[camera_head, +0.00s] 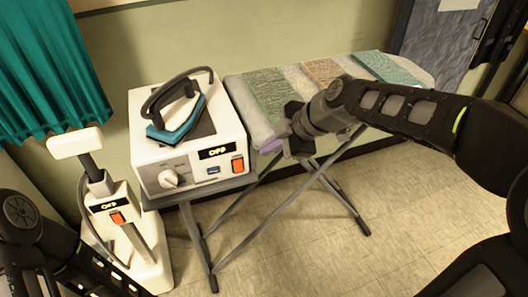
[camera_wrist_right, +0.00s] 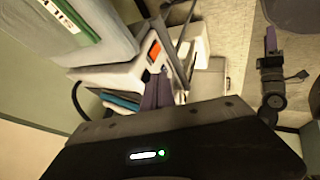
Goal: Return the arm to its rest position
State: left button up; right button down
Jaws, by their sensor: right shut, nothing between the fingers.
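My right gripper (camera_head: 271,146) is shut and empty, with its purple fingertips near the front edge of the ironing board (camera_head: 258,128), to the right of the white ironing station (camera_head: 190,150). Its purple fingers also show in the right wrist view (camera_wrist_right: 157,92). I cannot tell if they touch the board. The right arm reaches in from the right, across the board's right part. My left arm is at the lower left in the head view, its gripper not clear there. What looks like my left gripper (camera_wrist_right: 270,42) is small in the right wrist view; its opening is unclear.
An iron (camera_head: 178,115) rests on the station, whose display reads OFF. A white upright device (camera_head: 118,215), also showing OFF, stands at the left. Green, brown and teal cloths (camera_head: 268,92) lie on the board. The tiled floor (camera_head: 300,255) in front is clear.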

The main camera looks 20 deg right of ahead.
dwell(0.4)
jog(key=s+a+f+m+g+p, duration=0.15)
jog(key=f+m, duration=0.35)
jog(key=f, duration=0.5)
jog(key=s+a+f+m+g+p, duration=0.1)
jog(key=s+a+f+m, duration=0.2)
jog(key=f, duration=0.7)
jog(key=s+a+f+m+g+h+p, duration=0.1)
jog(key=s+a+f+m, duration=0.4)
jog(key=s+f+m, duration=0.6)
jog(key=s+f+g, duration=0.1)
jog(key=s+f, duration=0.4)
jog(key=s, duration=0.1)
jog(key=shift+s+a, duration=0.15)
jog(key=shift+s, duration=0.25)
jog(key=shift+f+g, duration=0.1)
jog(key=shift+g, duration=0.15)
